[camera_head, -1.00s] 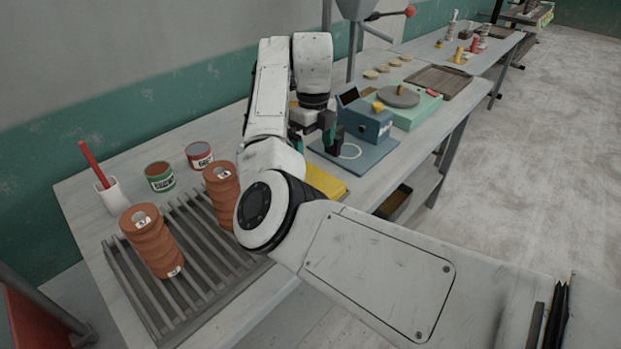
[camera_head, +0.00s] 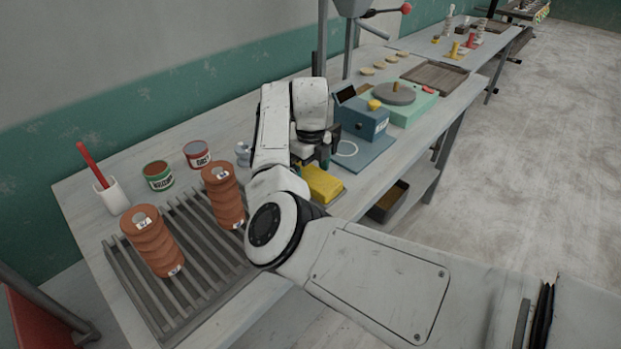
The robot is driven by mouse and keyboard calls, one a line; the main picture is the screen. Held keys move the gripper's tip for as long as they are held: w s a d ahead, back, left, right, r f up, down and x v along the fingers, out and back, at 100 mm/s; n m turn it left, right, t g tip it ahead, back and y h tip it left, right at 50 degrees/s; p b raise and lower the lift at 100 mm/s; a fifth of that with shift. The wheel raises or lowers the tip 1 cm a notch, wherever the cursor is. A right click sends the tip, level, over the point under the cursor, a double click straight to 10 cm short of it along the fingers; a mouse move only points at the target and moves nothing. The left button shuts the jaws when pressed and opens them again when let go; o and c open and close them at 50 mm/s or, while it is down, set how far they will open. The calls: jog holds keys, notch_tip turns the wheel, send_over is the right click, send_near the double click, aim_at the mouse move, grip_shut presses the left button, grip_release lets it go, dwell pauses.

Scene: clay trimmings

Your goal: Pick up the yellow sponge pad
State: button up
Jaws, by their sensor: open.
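The yellow sponge pad (camera_head: 323,184) lies on the workbench (camera_head: 372,187), just right of my forearm and in front of the blue device. Its left end is partly hidden by my arm. My gripper (camera_head: 316,162) is open, with dark fingers pointing down just behind and above the pad's far edge. The gap between the fingers looks empty. Whether a fingertip touches the pad I cannot tell.
A blue device (camera_head: 360,120) on a blue base stands close right of my gripper. A turntable (camera_head: 394,94) is behind it. Terracotta stacks (camera_head: 150,240) stand on a slatted rack (camera_head: 190,262) at left. Two cans (camera_head: 158,176) and a white cup (camera_head: 112,194) stand behind the rack.

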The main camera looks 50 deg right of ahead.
jog(key=c, duration=1.1)
jog(key=shift+o, duration=0.2)
jog(key=shift+r, duration=0.15)
jog(key=shift+r, duration=0.65)
jog(key=s+a+r, duration=0.3)
jog(key=s+r, duration=0.8)
jog(key=s, duration=0.2)
jog(key=shift+s+a+r, duration=0.25)
jog(key=shift+a, duration=0.1)
